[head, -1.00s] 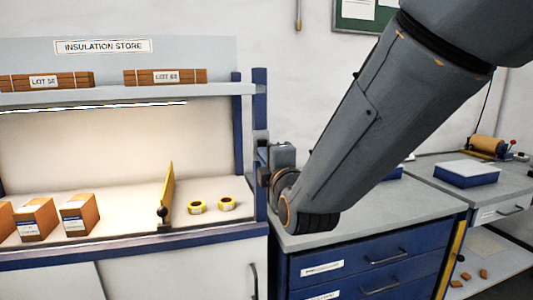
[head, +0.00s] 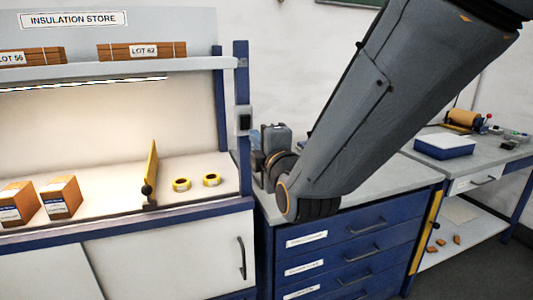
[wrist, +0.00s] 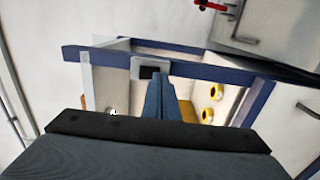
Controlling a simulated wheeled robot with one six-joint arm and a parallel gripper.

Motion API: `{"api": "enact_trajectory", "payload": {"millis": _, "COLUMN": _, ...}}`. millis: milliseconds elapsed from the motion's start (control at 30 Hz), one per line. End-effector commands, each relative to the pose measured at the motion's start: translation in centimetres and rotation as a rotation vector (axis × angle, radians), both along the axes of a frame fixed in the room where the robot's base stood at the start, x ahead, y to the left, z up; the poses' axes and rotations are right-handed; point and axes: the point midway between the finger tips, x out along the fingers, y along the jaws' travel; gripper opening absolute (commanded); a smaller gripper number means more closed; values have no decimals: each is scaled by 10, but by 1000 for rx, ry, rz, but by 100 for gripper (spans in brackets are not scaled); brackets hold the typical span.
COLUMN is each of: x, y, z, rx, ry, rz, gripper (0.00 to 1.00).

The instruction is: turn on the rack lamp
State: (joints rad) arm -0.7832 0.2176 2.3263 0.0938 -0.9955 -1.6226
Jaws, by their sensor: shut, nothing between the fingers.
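The rack lamp (head: 80,82) is a thin strip under the rack's shelf in the head view. It shows bright white, and the back panel below it glows warm. A switch (head: 245,119) with a dark face on a pale plate sits on the rack's blue right post. It also shows in the wrist view (wrist: 149,71). My gripper (wrist: 158,80) is shut and empty, its fingers pointing towards the switch plate and overlapping its lower right in the wrist view. I cannot tell whether they touch. In the head view my wrist is right of and below the switch; the fingertips are not clear.
The rack's lower shelf (head: 110,205) carries orange boxes (head: 60,197), a yellow divider (head: 151,172) and yellow rolls (head: 181,184). A blue drawer cabinet (head: 345,250) stands right of the rack, under my arm. A blue-and-white box (head: 444,146) sits on the bench farther right.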

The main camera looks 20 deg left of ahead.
Motion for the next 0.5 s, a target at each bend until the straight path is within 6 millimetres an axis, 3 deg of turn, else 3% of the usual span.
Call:
{"api": "enact_trajectory", "payload": {"millis": 100, "x": -27, "y": -17, "z": 1, "rx": 4, "ry": -5, "rz": 6, "gripper": 0}}
{"api": "enact_trajectory", "payload": {"millis": 333, "x": -63, "y": -50, "z": -3, "rx": 4, "ry": -8, "rz": 3, "gripper": 0}}
{"api": "enact_trajectory", "payload": {"millis": 500, "x": -61, "y": -50, "z": -4, "rx": 3, "ry": -13, "rz": -2, "gripper": 0}}
